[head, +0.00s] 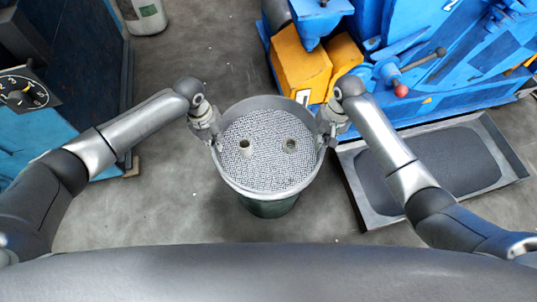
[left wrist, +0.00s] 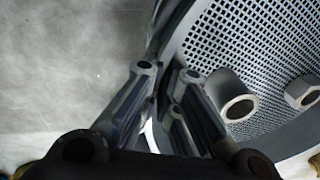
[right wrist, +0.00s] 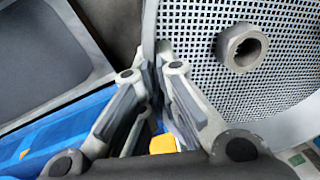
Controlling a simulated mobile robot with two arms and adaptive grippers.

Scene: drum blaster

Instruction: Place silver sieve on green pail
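The silver sieve (head: 266,165) is round, with a perforated floor and a raised metal rim. It is in the middle of the head view, over the green pail (head: 268,208), whose lower side shows below it. I cannot tell whether the sieve touches the pail. My left gripper (head: 214,138) is shut on the sieve's left rim; the rim also runs between its fingers in the left wrist view (left wrist: 160,85). My right gripper (head: 327,138) is shut on the right rim, as the right wrist view (right wrist: 154,85) shows. The pail's top is hidden.
Two small metal parts, a tube-like one (head: 245,148) and a nut-like one (head: 290,146), lie in the sieve. A blue machine (head: 440,60) with yellow blocks (head: 300,65) stands behind right. A grey tray (head: 440,165) lies right.

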